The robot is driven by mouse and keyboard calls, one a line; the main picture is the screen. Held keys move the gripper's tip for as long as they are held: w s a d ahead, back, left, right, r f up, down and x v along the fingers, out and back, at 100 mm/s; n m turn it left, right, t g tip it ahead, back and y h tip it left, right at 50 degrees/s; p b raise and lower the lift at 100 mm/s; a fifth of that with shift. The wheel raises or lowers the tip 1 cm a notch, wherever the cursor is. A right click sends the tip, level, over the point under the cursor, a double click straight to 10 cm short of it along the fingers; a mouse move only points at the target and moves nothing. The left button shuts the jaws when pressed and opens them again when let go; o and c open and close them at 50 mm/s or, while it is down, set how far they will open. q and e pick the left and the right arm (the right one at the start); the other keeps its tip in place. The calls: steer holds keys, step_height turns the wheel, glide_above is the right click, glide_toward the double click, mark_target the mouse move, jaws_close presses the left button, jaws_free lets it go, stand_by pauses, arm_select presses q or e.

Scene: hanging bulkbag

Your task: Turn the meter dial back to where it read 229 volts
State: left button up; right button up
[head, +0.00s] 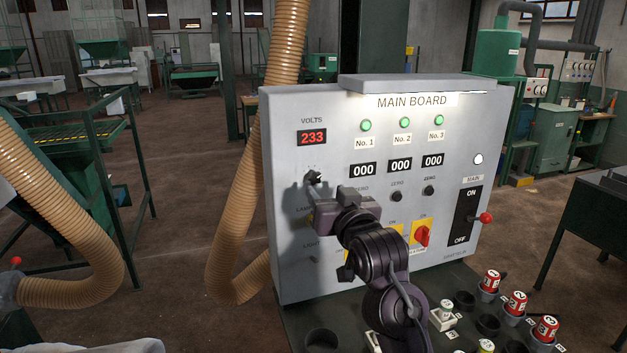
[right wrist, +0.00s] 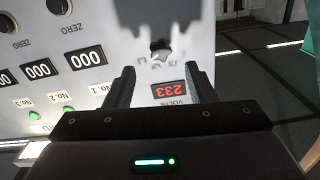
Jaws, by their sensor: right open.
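The grey main board (head: 350,103) stands in front of me with a red volts readout (head: 312,137) showing 233. Below it is the small dark meter dial (head: 313,177). My right gripper (head: 326,200) is in front of the board, just below and right of the dial, and hides part of the panel there. In the right wrist view, the picture is upside down; the dial (right wrist: 160,50) lies ahead of the two parted fingers, roughly centred between them. The gripper is open with nothing between its fingers.
A main switch with a red knob (head: 486,218) and a red-yellow rotary switch (head: 422,236) are on the board's right. Several red labelled plugs (head: 515,303) stand on the shelf below. A tan hose (head: 238,200) hangs left of the board.

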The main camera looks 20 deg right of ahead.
mark_target(316, 179)
steer(key=w+p, duration=0.2)
steer(key=w, duration=0.1)
steer(key=shift+r, duration=0.35)
steer(key=w, duration=0.2)
steer(key=shift+w+a+f+p, duration=0.15)
steer(key=shift+w+f+p, duration=0.1)
steer(key=shift+w+p, duration=0.05)
steer(key=shift+w+f, duration=0.1)
steer(key=shift+w, duration=0.3)
steer(key=shift+s, duration=0.1)
arm_select(q)
steer(key=s+r, duration=0.2)
steer(key=r, duration=0.1)
arm_select(e)
steer(key=c, duration=1)
